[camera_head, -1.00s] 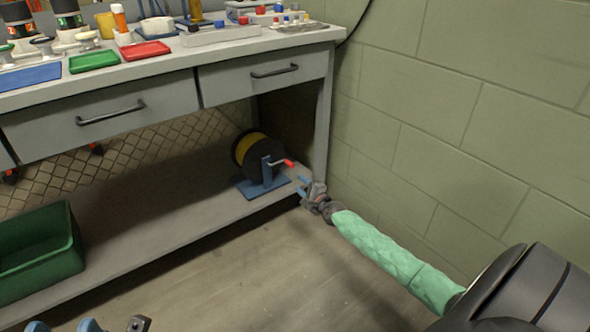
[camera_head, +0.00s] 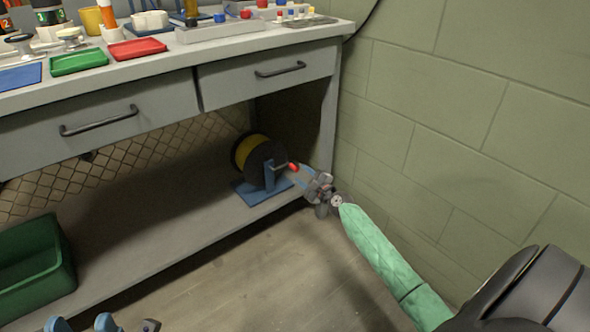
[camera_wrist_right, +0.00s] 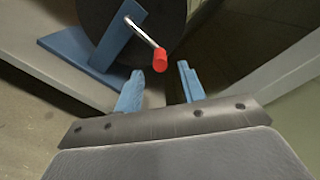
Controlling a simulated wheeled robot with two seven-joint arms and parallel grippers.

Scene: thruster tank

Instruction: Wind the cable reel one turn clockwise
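The cable reel (camera_head: 246,155) has dark round sides, yellow cable and a blue stand, and stands on the low shelf under the bench. Its crank has a metal rod and a red handle (camera_head: 293,168). My right gripper (camera_head: 300,178) is open just to the right of the handle. In the right wrist view, the red handle (camera_wrist_right: 160,60) lies at the gap between the spread blue fingertips of my right gripper (camera_wrist_right: 161,73), with no clear contact. My left gripper (camera_head: 81,322) shows only its blue tips at the bottom edge, apart and empty.
The bench leg (camera_head: 328,120) and block wall (camera_head: 450,120) are close to the right of the reel. A green bin (camera_head: 35,268) sits at the left of the shelf (camera_head: 150,232). Drawers (camera_head: 268,72) with handles are above. The floor in front is clear.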

